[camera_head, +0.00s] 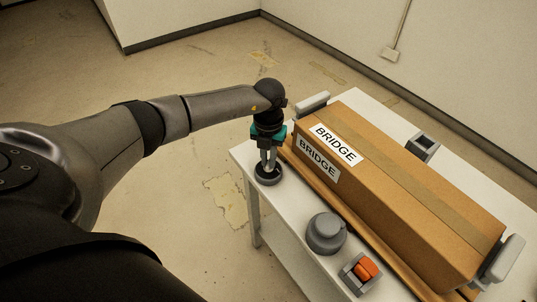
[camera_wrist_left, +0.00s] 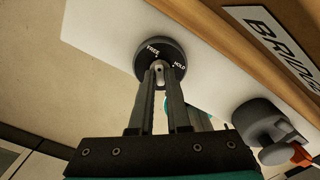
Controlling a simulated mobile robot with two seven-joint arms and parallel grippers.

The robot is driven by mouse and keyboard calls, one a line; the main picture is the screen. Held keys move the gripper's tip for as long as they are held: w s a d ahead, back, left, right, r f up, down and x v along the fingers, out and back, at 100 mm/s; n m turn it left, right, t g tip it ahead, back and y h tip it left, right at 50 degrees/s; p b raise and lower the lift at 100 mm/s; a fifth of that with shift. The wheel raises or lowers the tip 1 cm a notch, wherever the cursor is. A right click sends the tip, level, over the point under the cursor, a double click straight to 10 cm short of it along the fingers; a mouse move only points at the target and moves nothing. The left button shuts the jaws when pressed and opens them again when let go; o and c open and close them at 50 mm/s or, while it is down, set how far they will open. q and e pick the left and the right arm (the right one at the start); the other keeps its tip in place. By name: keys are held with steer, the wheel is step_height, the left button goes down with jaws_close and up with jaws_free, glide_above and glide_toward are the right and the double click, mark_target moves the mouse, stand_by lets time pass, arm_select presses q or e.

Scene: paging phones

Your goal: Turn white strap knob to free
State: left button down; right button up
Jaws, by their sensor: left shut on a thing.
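The strap knob has a dark round dial (camera_head: 268,178) on the near left corner of the white table. In the left wrist view the dial (camera_wrist_left: 172,52) carries the labels FREE and HOLD, and a small pale grip (camera_wrist_left: 158,71) shows at its middle. My left gripper (camera_head: 268,167) points straight down over the dial. Its fingers (camera_wrist_left: 158,76) are shut on the pale grip. The fingers hide part of the grip, and I cannot tell which label it points to. My right gripper is in neither view.
A long cardboard box (camera_head: 400,190) marked BRIDGE lies on the white table (camera_head: 290,222) beside the gripper. A grey round knob (camera_head: 326,234) and an orange rocker switch (camera_head: 362,270) stand along the near edge. Floor left of the table is clear.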

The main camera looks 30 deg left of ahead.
mark_target(268, 163)
arm_select(q)
steer(key=shift+n+p, duration=0.35)
steer(key=shift+n, duration=0.55)
steer(key=c, duration=0.9)
jaws_free()
step_height(268, 163, up, 15)
steer(key=shift+r+p, duration=0.15)
steer(key=shift+p, duration=0.65)
